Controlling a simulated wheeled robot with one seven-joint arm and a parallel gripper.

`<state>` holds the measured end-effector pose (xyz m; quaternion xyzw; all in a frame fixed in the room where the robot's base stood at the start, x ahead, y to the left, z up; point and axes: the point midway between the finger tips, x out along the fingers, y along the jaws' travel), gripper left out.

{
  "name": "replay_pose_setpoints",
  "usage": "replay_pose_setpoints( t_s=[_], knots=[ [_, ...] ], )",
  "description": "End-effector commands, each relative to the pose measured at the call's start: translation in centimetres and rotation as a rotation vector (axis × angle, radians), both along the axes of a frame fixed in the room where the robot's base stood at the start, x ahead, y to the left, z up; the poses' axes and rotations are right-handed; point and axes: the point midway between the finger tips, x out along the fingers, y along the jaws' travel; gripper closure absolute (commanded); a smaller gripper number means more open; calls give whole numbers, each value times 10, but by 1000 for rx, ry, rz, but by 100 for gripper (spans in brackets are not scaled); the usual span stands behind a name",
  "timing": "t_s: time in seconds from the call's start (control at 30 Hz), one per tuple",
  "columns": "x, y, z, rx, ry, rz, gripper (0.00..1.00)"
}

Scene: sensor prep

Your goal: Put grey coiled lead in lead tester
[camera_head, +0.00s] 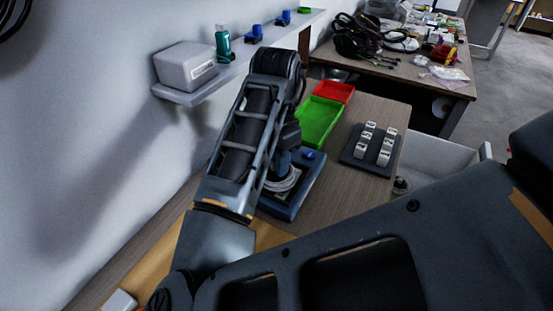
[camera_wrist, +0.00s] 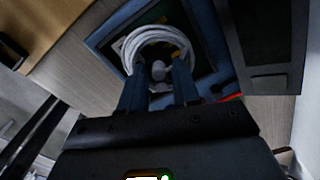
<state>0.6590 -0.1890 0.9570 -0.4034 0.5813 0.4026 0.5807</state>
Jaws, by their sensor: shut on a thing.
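The grey coiled lead (camera_head: 284,180) is a pale ring of several turns, at the tester below my wrist in the head view. In the wrist view the lead (camera_wrist: 157,36) shows as loops with a pale piece in the middle. My gripper (camera_wrist: 160,72) is shut on the lead, its two blue-grey fingers at the near side of the coil. The lead tester (camera_head: 307,184) is a dark blue box on the bench; its blue rim and dark recess (camera_wrist: 202,35) show around and behind the coil. I cannot tell whether the lead touches the recess floor. My arm hides part of the tester.
A green tray (camera_head: 319,121) and a red tray (camera_head: 334,92) lie behind the tester. A dark rack with pale blocks (camera_head: 361,151) stands to the right. A wall shelf (camera_head: 238,67) carries a grey box (camera_head: 186,67) and a teal bottle (camera_head: 223,46).

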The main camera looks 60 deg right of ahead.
Motion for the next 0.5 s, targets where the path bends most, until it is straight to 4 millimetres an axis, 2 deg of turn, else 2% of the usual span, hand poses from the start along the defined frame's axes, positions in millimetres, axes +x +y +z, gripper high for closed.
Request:
replay_pose_setpoints(
  t_s=[0.4, 0.43, 0.5],
  knots=[
    [0, 0, -8, -1, 0, -1, 100],
    [0, 0, -7, -1, 0, -1, 66],
    [0, 0, -7, -1, 0, -1, 59]
  ],
)
